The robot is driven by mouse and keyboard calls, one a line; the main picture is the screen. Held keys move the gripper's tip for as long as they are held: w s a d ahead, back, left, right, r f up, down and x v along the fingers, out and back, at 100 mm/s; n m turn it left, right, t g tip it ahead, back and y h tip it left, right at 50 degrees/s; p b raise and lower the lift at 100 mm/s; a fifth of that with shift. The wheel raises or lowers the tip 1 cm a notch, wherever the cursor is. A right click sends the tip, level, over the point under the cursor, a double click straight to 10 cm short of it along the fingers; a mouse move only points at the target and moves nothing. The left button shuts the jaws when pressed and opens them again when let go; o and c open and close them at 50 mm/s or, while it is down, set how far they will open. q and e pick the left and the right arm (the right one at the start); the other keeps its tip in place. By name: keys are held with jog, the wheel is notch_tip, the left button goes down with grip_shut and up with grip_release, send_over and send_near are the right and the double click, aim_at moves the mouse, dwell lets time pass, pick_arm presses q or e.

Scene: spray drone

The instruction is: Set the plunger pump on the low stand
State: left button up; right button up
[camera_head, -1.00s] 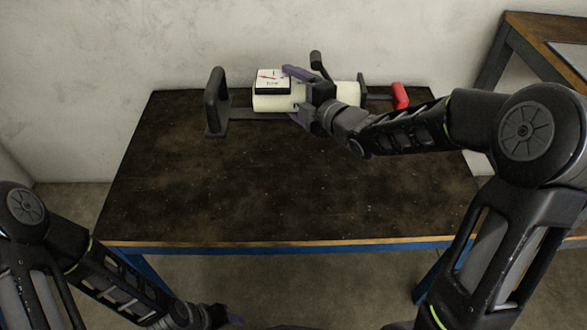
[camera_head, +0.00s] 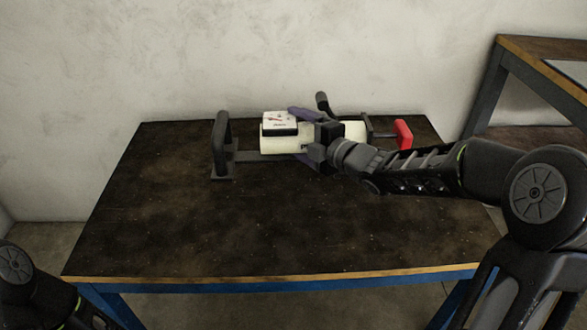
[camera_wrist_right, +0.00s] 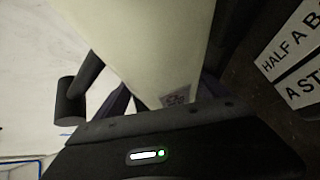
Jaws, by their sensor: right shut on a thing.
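The plunger pump (camera_head: 345,131) is a cream cylinder with a white gauge box on top, a dark upright handle at its left end and a red part at its right end. It lies across the back of the dark bench (camera_head: 250,225). My right gripper (camera_head: 309,140) is shut on its cylinder, near the middle. The wrist view shows the cream body (camera_wrist_right: 150,40) close up, between the fingers. I cannot tell if the pump touches the bench top. My left gripper is out of view. I cannot make out the low stand for certain.
A second dark-framed bench with a wooden edge (camera_head: 545,62) stands at the right. A pale wall is close behind the pump. The front and middle of the dark bench are clear. The wrist view shows white lettered labels (camera_wrist_right: 290,45) at the right.

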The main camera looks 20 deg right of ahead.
jog(key=shift+f+b, duration=0.4)
jog(key=shift+f, duration=1)
jog(key=shift+f+b, duration=1)
jog(key=shift+f, duration=1.55)
jog(key=o, duration=2)
jog(key=shift+f, duration=0.2)
jog(key=shift+c, duration=0.2)
jog(key=shift+r, duration=0.2)
